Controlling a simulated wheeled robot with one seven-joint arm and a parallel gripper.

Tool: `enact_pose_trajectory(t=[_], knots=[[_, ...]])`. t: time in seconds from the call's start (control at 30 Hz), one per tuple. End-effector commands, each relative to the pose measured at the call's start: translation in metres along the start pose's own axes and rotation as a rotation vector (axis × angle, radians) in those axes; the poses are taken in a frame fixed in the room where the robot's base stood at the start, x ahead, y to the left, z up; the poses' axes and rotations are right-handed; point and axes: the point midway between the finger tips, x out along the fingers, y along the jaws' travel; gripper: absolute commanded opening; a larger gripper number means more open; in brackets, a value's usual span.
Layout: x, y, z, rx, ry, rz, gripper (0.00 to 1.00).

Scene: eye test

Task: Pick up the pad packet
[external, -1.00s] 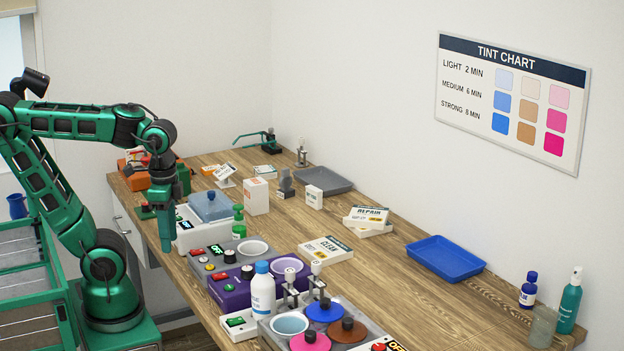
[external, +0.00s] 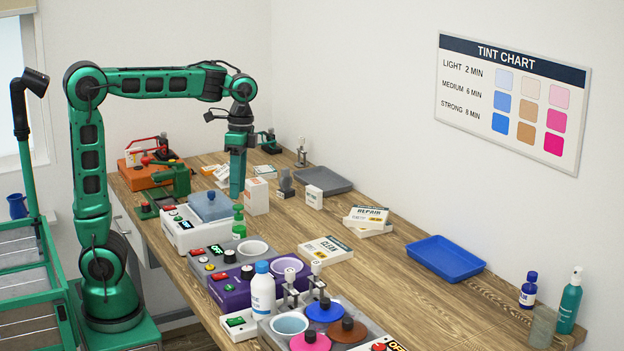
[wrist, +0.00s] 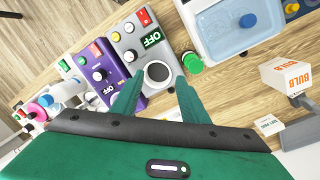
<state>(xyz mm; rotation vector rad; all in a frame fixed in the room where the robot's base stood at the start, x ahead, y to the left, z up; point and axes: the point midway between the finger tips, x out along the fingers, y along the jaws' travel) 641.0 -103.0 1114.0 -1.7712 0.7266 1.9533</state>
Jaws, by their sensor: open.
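A small white upright box (external: 313,197) with small dark print stands on the table right of the gray stand. It seems to be the box at the lower right of the wrist view (wrist: 268,126), where its lettering looks like it ends in "PAD", though it is hard to read. My gripper (external: 237,196) points down, left of this box, beside the taller white bulb box (external: 256,197). In the wrist view its fingers (wrist: 158,82) are apart, with nothing between them.
A gray tray (external: 325,181) lies behind the small box. A gray stand (external: 286,184), a lidded blue container (external: 210,205) and a green-capped bottle (external: 239,222) are near my gripper. Clean (external: 325,250) and repair (external: 368,214) packets lie flat farther right. Bare wood surrounds the blue tray (external: 446,258).

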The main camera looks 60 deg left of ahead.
Motion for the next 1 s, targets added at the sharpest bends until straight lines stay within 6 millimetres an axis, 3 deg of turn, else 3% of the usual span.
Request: enact_pose_trajectory(t=[0.2,0.6,0.8,1.0], knots=[[0.004,-0.088,-0.035,0.031,-0.067,-0.042,0.41],[0.009,-0.229,-0.066,0.136,-0.282,-0.203,0.41],[0.002,-0.28,-0.084,0.222,-0.443,-0.304,0.41],[-0.008,-0.313,-0.114,0.335,-0.639,-0.407,0.41]])
